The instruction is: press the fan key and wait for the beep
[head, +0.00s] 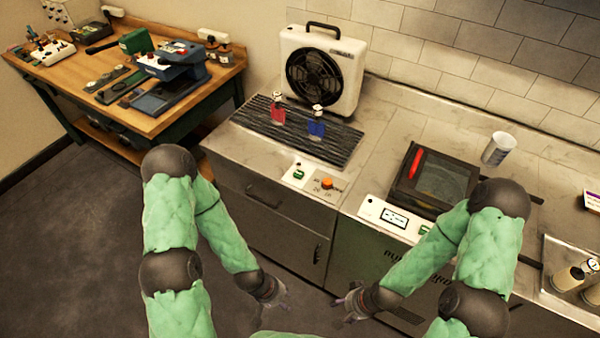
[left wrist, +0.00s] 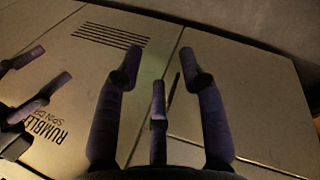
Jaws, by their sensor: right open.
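A white box fan (head: 345,62) with a dark round grille and a black handle stands at the back of the counter. A small white control panel (head: 313,180) lies at the counter's front edge, with a green key (head: 299,174) and an orange knob (head: 327,183). No fan label is legible on it. My left gripper (head: 276,308) hangs low in front of the cabinets, below and apart from the panel. Its fingers (left wrist: 161,65) are spread and empty in the left wrist view. My right gripper (head: 345,302) is open and low, beside it.
A ribbed dark mat (head: 262,122) holds a red item (head: 278,112) and a blue item (head: 316,127). A spin dryer with a dark lid (head: 455,180), display (head: 394,217) and another green key (head: 424,229) is at right. A white cup (head: 497,150) stands behind. A wooden workbench (head: 60,85) is at left.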

